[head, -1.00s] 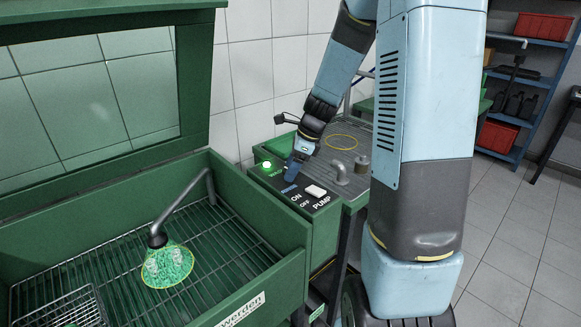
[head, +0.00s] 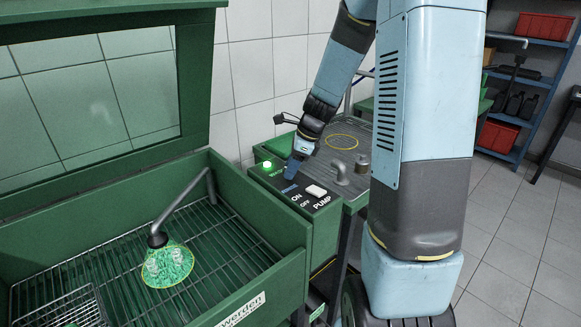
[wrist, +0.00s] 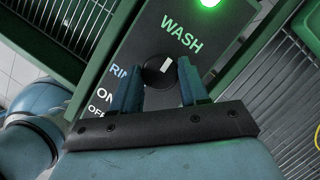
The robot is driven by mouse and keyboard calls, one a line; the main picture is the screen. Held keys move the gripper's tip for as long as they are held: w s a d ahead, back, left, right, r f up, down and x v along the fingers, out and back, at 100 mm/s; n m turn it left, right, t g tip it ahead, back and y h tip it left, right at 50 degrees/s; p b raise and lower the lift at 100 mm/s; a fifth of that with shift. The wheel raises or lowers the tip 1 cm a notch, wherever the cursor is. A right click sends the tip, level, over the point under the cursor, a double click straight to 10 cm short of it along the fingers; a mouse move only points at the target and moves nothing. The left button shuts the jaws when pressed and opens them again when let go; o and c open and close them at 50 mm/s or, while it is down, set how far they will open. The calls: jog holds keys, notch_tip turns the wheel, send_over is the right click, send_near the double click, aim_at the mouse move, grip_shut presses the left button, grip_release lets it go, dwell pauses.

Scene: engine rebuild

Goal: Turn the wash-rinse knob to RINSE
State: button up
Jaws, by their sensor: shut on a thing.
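The wash-rinse knob (wrist: 153,76) is a round black knob with a white pointer mark, on the dark control panel (head: 319,206). In the wrist view its mark points up and slightly right, toward the WASH label (wrist: 182,33). The RINSE label (wrist: 118,71) is at the knob's left, and my left finger hides most of it. My gripper (wrist: 157,67) has one blue finger on each side of the knob and is shut on it. In the head view my gripper (head: 292,168) reaches down to the panel and hides the knob.
A lit green lamp (head: 267,164) sits by WASH. A white PUMP switch (head: 316,190) is close in front of my gripper. The green washer basin (head: 285,276) is at left, with a spout (head: 185,205) over its grate. A ribbed bench top (head: 346,127) lies behind.

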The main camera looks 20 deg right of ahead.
jog(key=shift+d+n+g, duration=0.1)
jog(key=shift+n+g, duration=0.3)
jog(key=shift+n, duration=0.3)
jog(key=n, duration=0.2)
jog(key=n+g, duration=0.1)
jog(key=n, duration=0.1)
jog(key=shift+w+g, duration=0.15)
jog(key=shift+g, duration=0.15)
jog(key=n+g, duration=0.1)
jog(key=n, duration=0.2)
jog(key=n+g, duration=0.1)
jog(key=n, duration=0.1)
jog(key=shift+w+n, duration=0.15)
jog(key=shift+n, duration=0.25)
jog(key=n+h, duration=0.1)
jog(key=n, duration=0.1)
jog(key=n+g+h, duration=0.1)
jog(key=n, duration=0.2)
jog(key=shift+w, duration=0.1)
jog(key=n, duration=0.1)
jog(key=n+h, duration=0.1)
jog(key=n, duration=0.1)
jog(key=n+g, duration=0.1)
jog(key=n, duration=0.1)
jog(key=shift+a+h, duration=0.3)
jog(key=shift+h, duration=0.1)
jog(key=shift+w+n, duration=0.1)
jog(key=shift+n, duration=0.3)
jog(key=o, duration=1)
jog(key=shift+o, duration=0.2)
